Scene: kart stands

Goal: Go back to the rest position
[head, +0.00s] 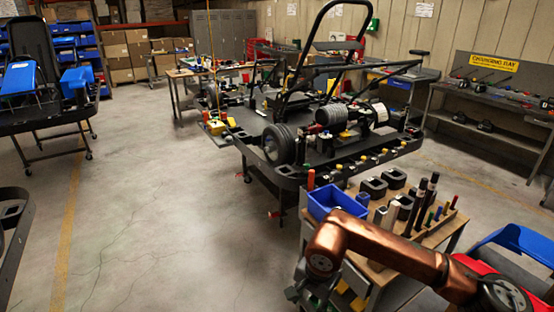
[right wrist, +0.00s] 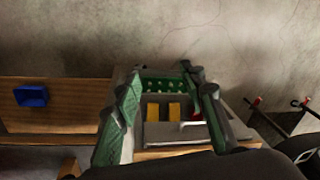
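My copper-coloured right arm reaches in from the lower right of the head view, over the wooden-topped cart (head: 440,232). My right gripper (head: 312,292) hangs at the cart's near left corner, dark and partly cut off by the frame's bottom. In the right wrist view my right gripper (right wrist: 165,95) has its two green-padded fingers wide apart with nothing held between them. My left gripper is not in view.
A kart frame on a stand (head: 330,150) fills the centre. The cart carries a blue bin (head: 337,202), dark rings and upright rods. A red and blue item (head: 515,245) is at the right. Another stand (head: 45,115) is at the left.

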